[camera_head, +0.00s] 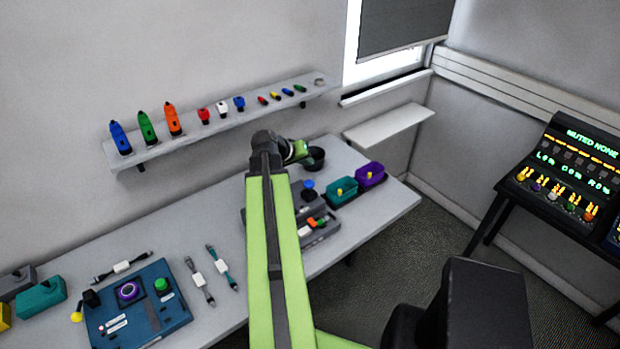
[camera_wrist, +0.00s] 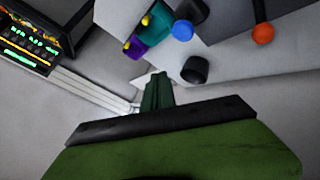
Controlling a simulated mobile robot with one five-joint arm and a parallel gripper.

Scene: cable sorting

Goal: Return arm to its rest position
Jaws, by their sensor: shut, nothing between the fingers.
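My arm is green with a dark stripe and stretches over the grey workbench (camera_head: 372,222) in the head view. My gripper (camera_head: 303,150) is at its far end, above the back of the bench and below the wall shelf. It also shows in the wrist view (camera_wrist: 157,90), where its green fingers are together with nothing between them. A dark round cup (camera_head: 316,158) is just right of the gripper in the head view. The arm hides part of the bench and part of a grey device behind it.
A wall shelf (camera_head: 190,137) holds several colored connectors. Teal (camera_head: 341,192) and purple (camera_head: 370,175) boxes stand at the bench's right end. A blue panel (camera_head: 135,305) and several cables lie at left. A black console (camera_head: 560,180) stands at far right, with open floor before it.

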